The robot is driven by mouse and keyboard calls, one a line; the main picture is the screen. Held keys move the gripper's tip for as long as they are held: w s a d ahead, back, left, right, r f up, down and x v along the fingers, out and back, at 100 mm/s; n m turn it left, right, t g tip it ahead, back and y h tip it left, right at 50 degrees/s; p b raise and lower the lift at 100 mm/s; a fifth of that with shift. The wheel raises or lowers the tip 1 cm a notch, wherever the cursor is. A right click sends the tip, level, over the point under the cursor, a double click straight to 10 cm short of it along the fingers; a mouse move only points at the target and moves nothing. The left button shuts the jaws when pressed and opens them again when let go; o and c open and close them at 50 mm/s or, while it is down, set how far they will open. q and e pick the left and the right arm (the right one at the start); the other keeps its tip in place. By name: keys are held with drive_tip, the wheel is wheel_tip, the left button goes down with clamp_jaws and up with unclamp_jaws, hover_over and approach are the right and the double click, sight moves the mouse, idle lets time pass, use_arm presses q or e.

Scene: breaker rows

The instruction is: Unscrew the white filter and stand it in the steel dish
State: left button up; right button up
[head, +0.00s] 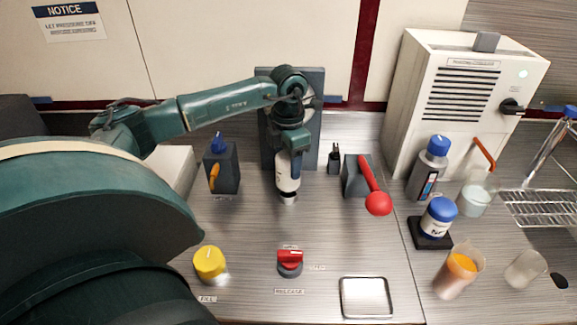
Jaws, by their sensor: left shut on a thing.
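The white filter (288,176) stands upright in front of the dark grey back panel, with a small steel part (288,198) at its lower end. My left gripper (289,161) comes down over it from above and is shut on it. The gripper and wrist hide the filter's upper part, and I cannot tell whether its thread is still engaged. The steel dish (345,298) is a shallow square tray at the front edge, to the right of the filter, and it is empty. My right gripper is not in view.
A red-knobbed lever (378,203) stands just right of the filter. A red release knob (290,262) and yellow knob (210,263) sit in front. A blue-topped valve with orange handle (215,178) is left. Bottles and beakers (458,272) crowd the right.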

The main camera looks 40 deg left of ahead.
use_arm(q)
drive_tip(key=shift+r+p, duration=0.6)
drive_tip(key=shift+r, duration=0.45)
drive_tip(key=shift+d, duration=0.1)
